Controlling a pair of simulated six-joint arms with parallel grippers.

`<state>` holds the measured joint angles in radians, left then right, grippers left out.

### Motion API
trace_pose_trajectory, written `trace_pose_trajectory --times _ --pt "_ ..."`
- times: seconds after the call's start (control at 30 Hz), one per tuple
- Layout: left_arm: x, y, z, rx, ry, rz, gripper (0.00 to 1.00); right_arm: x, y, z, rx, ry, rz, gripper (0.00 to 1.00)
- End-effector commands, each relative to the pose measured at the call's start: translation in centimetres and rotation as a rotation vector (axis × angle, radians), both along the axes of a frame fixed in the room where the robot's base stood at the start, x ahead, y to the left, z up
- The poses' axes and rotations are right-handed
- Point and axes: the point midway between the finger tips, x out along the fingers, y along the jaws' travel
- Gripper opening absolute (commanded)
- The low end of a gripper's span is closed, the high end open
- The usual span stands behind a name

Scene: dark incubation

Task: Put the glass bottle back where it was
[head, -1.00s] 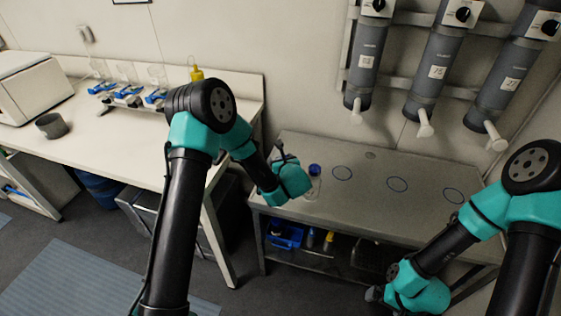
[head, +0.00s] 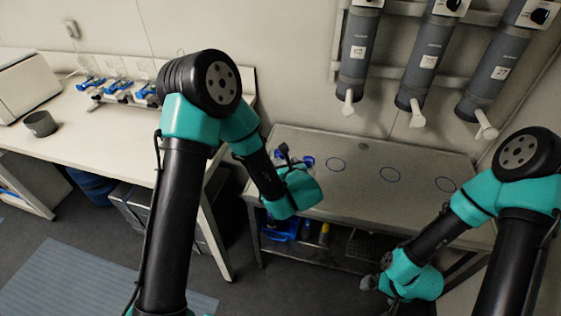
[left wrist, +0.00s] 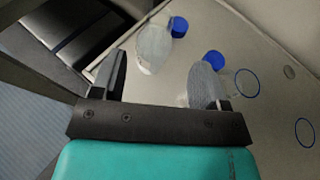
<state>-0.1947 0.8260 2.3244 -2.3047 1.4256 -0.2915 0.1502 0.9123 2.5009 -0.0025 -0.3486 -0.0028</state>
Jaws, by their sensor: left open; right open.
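Two clear glass bottles with blue caps show in the left wrist view. One glass bottle (left wrist: 153,47) is beyond the gap between my left gripper's (left wrist: 157,85) fingers; its blue cap (left wrist: 179,27) is up and to the right. The other bottle's blue cap (left wrist: 213,60) shows behind the right finger, which hides much of its body. In the head view, a blue cap (head: 308,162) shows just past my left wrist, which hides most of the bottles. My left gripper is open and holds nothing. My right gripper (head: 371,285) is open and empty, low at the right.
The grey bench (head: 365,205) has three blue rings, with the nearest ring (head: 336,164) right of the bottles. Grey cylinders (head: 424,62) with white spouts hang above it. A white table (head: 100,135) at left holds a rack of glassware (head: 118,90). Blue items sit on the lower shelf.

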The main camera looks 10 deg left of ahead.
Motion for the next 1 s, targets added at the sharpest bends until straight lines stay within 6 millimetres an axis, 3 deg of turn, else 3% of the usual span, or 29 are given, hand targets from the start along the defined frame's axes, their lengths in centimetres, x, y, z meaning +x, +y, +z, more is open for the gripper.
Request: trace_pose_trajectory --times 0.73,0.87,1.0 --pt "-0.4 -0.1 0.0 -0.004 0.006 0.005 0.68 0.0 0.0 0.0 0.000 0.000 0.000 1.00" --pt "-1.0 1.1 -1.5 -0.036 0.065 0.059 0.68 0.0 0.0 0.0 0.000 0.000 0.000 1.00" --pt "-3.2 3.8 -5.2 -0.128 0.212 0.206 0.68 0.0 0.0 0.0 0.000 0.000 0.000 1.00"
